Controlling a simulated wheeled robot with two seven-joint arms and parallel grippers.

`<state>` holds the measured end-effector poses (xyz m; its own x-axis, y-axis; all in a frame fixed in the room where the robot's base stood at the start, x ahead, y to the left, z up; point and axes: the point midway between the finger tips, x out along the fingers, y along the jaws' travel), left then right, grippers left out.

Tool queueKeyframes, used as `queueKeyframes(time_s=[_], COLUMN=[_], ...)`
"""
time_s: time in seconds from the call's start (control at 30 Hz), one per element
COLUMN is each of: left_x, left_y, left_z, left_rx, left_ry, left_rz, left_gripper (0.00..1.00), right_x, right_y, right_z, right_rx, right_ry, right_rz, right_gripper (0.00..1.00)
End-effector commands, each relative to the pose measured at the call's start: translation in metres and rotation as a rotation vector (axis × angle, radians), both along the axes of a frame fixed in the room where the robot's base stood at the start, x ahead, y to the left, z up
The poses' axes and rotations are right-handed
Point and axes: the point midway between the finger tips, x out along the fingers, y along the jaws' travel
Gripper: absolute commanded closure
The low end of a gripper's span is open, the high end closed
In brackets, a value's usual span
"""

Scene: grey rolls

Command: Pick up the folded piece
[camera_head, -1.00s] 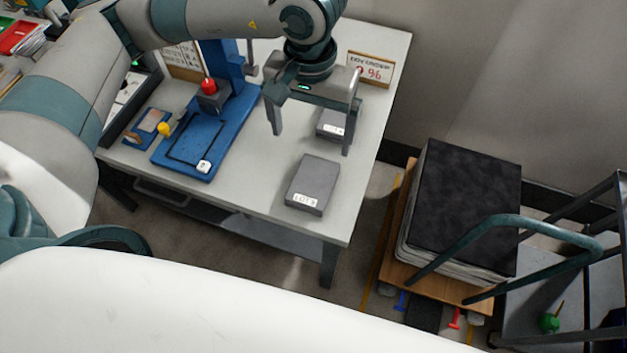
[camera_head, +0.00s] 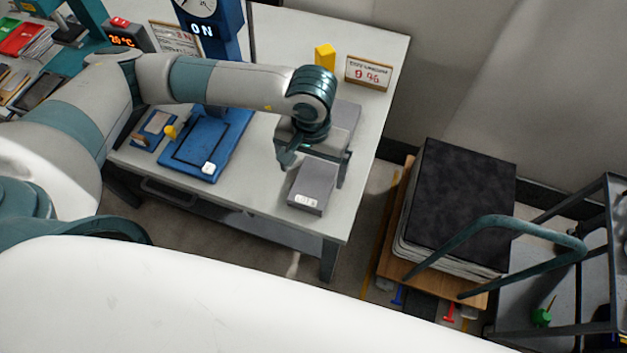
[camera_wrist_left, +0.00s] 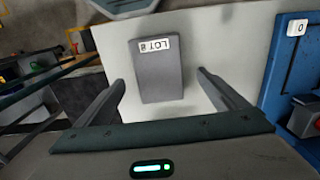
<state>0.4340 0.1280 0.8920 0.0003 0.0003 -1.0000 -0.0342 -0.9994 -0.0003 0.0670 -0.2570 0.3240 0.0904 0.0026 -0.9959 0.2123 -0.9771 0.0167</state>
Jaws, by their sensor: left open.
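A grey folded piece (camera_head: 314,186) with a white label lies flat on the table near its front right edge. In the left wrist view the piece (camera_wrist_left: 159,73) shows with a label reading "LOT 8". A second grey piece (camera_head: 347,118) lies behind it, partly hidden by my left arm. My left gripper (camera_head: 314,172) is open, its fingers on either side of the front piece as seen from the head. In the left wrist view my left gripper (camera_wrist_left: 160,82) has the piece framed between its spread fingers, with nothing held. My right gripper is not in view.
A blue press stand (camera_head: 205,150) is left of the piece on the grey table (camera_head: 265,215). A price-like sign (camera_head: 368,72) and a yellow block (camera_head: 325,57) stand at the back. A dark-topped stack (camera_head: 462,195) on a wooden pallet is right of the table.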

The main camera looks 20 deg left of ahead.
Motion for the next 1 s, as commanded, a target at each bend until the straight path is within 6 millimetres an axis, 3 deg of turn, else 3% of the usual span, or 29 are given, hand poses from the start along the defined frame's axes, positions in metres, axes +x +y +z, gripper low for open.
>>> queueKeyframes(time_s=[0.47, 0.7, 1.0], left_x=[-0.001, 0.000, 0.001], left_y=[-0.001, -0.003, -0.003], left_z=[-0.006, -0.028, -0.053], left_rx=[0.000, 0.001, 0.000], left_ry=[0.003, 0.004, 0.001], left_rz=[0.001, 0.002, 0.001], left_gripper=[0.08, 0.08, 0.08], right_x=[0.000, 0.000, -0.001], right_y=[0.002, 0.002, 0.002], right_z=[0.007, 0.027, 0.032], right_rx=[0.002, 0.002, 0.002], right_ry=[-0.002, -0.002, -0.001], right_rz=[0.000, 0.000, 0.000], right_gripper=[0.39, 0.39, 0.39])
